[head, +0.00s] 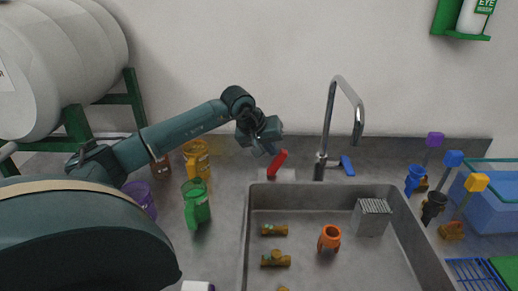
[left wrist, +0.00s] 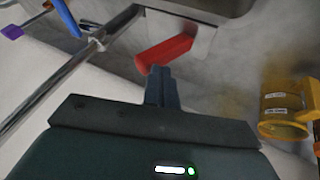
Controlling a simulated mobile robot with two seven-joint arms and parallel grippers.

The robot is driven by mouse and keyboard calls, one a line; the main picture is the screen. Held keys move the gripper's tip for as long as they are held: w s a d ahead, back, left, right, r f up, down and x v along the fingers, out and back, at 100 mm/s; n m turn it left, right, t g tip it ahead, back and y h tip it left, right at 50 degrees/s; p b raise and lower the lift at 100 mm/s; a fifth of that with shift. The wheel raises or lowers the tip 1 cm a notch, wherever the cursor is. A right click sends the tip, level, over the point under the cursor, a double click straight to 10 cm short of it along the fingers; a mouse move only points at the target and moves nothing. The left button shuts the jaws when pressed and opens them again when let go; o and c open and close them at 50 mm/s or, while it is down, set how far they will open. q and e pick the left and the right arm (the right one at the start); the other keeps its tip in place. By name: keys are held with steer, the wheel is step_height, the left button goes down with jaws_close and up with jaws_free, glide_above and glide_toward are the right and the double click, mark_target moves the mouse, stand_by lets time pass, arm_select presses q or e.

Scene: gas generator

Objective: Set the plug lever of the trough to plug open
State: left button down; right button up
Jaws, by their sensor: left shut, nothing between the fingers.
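The trough (head: 246,235) is a grey sink set in the counter. Its red plug lever (head: 278,164) stands tilted up to the right from a small light block at the trough's back left edge. In the left wrist view the red lever (left wrist: 165,53) lies just beyond my fingertips. My left gripper (head: 268,150) is shut and empty, close beside the lever; its closed fingers also show in the left wrist view (left wrist: 160,75). I cannot tell whether they touch the lever. My right gripper is not in view.
A tall metal faucet (head: 327,125) with a blue handle (head: 347,166) stands right of the lever. Yellow (head: 197,158), green (head: 195,203) and purple (head: 139,198) jugs stand to the left. An orange part (head: 329,238), brass fittings (head: 275,259) and a grey block (head: 371,217) lie in the trough.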

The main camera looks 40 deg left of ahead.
mark_target(287, 155)
arm_select(q)
steer(key=shift+w+d+r+g+y, duration=0.2)
steer(key=shift+w+d+g+y, duration=0.1)
steer(key=shift+w+d+y, duration=0.15)
steer(key=shift+w+d+f+b, duration=0.35)
steer(key=shift+w+d+f, duration=0.25)
steer(key=shift+d, duration=0.2)
steer(key=shift+w+d, duration=0.25)
steer(key=shift+d+f+b, duration=0.15)
steer(key=shift+d+b, duration=0.1)
steer(key=shift+b, duration=0.05)
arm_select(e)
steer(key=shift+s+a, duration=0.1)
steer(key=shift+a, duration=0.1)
